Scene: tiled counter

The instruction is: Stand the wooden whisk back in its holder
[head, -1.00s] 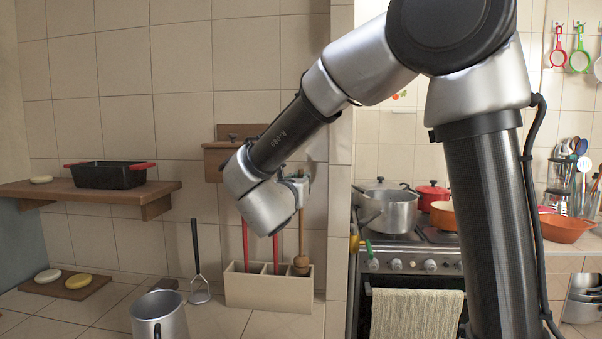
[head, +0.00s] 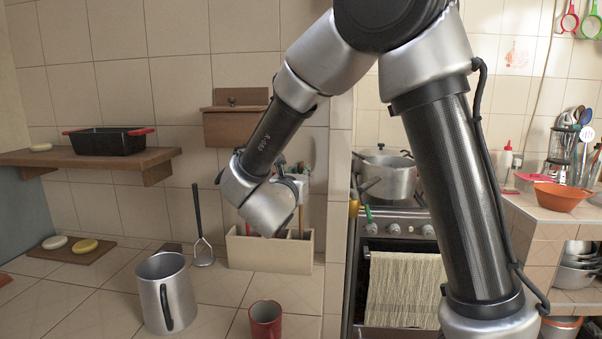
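The wooden whisk (head: 301,220) stands roughly upright at the right end of the cream holder (head: 262,254). Its handle shows above the rim, while its round brown head is hidden, apparently inside the right compartment. My gripper (head: 299,182) is above the holder at the upper handle, mostly hidden behind my wrist. It appears shut on the whisk, though the fingertips are hard to see. A red-handled utensil (head: 247,229) stands in the left compartment. The middle of the holder is covered by my wrist.
A metal jug (head: 165,290) and a red mug (head: 265,320) stand in front of the holder. A masher (head: 201,235) leans on the wall to its left. A shelf (head: 80,161) with a black pan (head: 108,142) is left. The stove (head: 400,225) is right.

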